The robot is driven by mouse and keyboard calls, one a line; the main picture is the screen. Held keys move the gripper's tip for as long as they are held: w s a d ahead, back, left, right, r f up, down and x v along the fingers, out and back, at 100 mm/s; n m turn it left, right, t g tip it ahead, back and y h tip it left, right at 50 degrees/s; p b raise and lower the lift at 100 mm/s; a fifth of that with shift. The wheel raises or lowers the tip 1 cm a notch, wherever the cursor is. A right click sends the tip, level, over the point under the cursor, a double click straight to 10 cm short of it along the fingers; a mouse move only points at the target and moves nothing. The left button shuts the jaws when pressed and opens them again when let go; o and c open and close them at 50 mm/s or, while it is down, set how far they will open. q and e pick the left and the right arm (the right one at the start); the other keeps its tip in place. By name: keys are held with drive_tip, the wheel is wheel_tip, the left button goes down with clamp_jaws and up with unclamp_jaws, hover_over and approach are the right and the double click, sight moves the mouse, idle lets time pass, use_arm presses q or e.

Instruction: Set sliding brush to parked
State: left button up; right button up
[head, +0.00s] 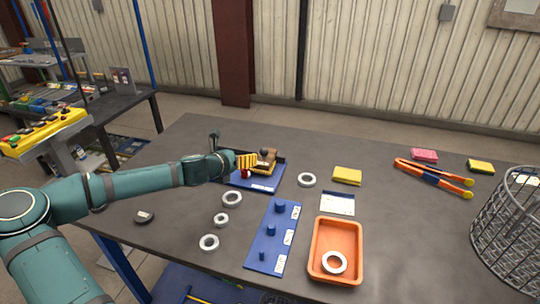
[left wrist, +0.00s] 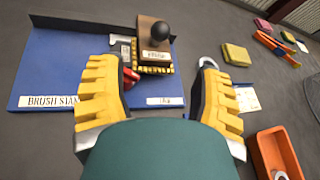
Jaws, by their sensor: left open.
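The sliding brush (head: 265,158) is a tan block with a dark ball knob and yellow bristles. In the left wrist view the brush (left wrist: 148,22) stands at the far edge of a blue board (left wrist: 55,60). The board's front left label begins "BRUSH STAN"; a smaller label at its right front is too blurred to read. A grey and red part (left wrist: 128,75) sits just left of the brush. My right gripper is not in view.
White rings (head: 232,198) lie in front of the board, and another (head: 307,180) lies right of it. A blue peg board (head: 262,240), orange tray (head: 316,262), yellow sponge (head: 347,175), orange tongs (head: 430,176) and wire basket (head: 490,240) share the dark table.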

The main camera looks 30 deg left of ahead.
sight(261, 152)
use_arm(q)
drive_tip(key=b+x, duration=0.1)
drive_tip(key=x, duration=1.2)
drive_tip(key=shift+w+d+f+b, duration=0.1)
drive_tip(key=shift+w+b, duration=0.1)
drive_tip(key=shift+b, duration=0.15)
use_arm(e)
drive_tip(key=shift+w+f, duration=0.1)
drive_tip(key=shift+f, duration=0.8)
